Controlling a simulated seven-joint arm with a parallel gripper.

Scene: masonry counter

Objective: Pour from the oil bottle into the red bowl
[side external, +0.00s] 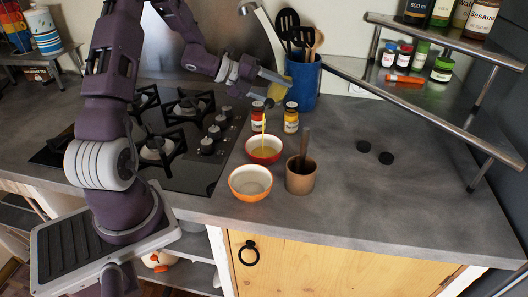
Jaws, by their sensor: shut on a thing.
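My gripper (274,80) is above the counter and shut on the oil bottle (277,92), which has a yellow body and a dark neck. The bottle is tilted with its neck pointing down and to the left. A thin yellow stream (263,130) runs from the neck down into the red bowl (264,161). Yellow liquid shows inside this bowl. The gripper's fingers partly hide the bottle.
An orange bowl (250,195) stands in front of the red one, with a brown mortar and pestle (301,181) to its right. Small jars (291,118) and a blue utensil crock (303,88) stand behind. The stove (178,150) is left; the right counter is mostly clear.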

